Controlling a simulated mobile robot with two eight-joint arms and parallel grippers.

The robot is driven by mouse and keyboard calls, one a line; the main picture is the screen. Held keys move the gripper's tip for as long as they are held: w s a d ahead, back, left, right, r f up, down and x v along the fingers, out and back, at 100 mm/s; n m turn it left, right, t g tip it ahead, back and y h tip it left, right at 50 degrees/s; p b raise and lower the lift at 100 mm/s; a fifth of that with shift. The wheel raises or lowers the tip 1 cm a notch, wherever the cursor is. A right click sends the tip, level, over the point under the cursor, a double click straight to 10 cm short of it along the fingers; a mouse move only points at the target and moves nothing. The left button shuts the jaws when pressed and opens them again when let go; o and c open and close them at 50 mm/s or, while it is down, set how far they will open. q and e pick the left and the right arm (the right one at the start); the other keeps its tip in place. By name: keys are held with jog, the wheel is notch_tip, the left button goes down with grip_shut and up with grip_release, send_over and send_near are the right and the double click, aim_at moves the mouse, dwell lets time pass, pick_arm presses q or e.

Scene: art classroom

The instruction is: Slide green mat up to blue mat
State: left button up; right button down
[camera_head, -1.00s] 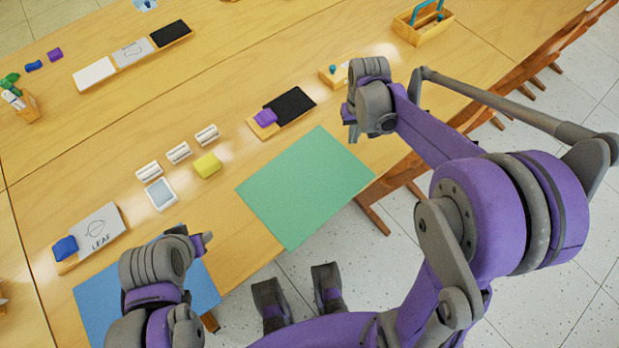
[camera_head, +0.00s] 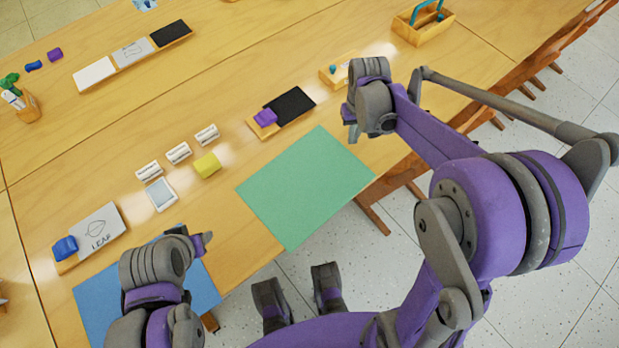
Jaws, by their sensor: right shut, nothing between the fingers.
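The green mat (camera_head: 305,188) lies flat at the front edge of the table, its near corner reaching over the edge. The blue mat (camera_head: 98,300) lies further left on the same edge, partly hidden by my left arm. A strip of bare wood separates the two mats. My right gripper (camera_head: 352,130) is shut and empty, at the far right corner of the green mat; I cannot tell whether it touches the mat. My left gripper (camera_head: 205,243) is over the right part of the blue mat, and its fingers are too hidden to judge.
The wood between the mats is clear.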

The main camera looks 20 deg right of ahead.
aim_at(329, 164)
jog(key=shift+f+b, duration=0.55)
jog(key=shift+f, duration=0.3)
jog(key=shift+s+a+f, duration=0.1)
jog(key=shift+s+a, duration=0.3)
jog(key=shift+a, duration=0.2)
dwell(0.8)
jog(key=shift+s+a, duration=0.2)
jog(key=shift+a, duration=0.2)
jog(key=shift+s+a, duration=0.1)
jog(key=shift+a, duration=0.2)
jog(key=shift+s+a+r, duration=0.15)
jog(key=shift+a+r, duration=0.05)
jog(key=shift+a, duration=0.15)
dwell(0.9)
jog(key=shift+s+a+f, duration=0.1)
jog(key=shift+s+a, duration=0.3)
jog(key=shift+a, duration=0.3)
jog(key=shift+s+a+f, duration=0.1)
jog(key=shift+s+a, duration=0.3)
jog(key=shift+a, duration=0.25)
dwell(0.7)
jog(key=shift+s+a, duration=0.2)
jog(key=shift+a, duration=0.25)
dwell(0.4)
jog(key=shift+s+a+r, duration=0.15)
jog(key=shift+a, duration=0.25)
dwell(0.5)
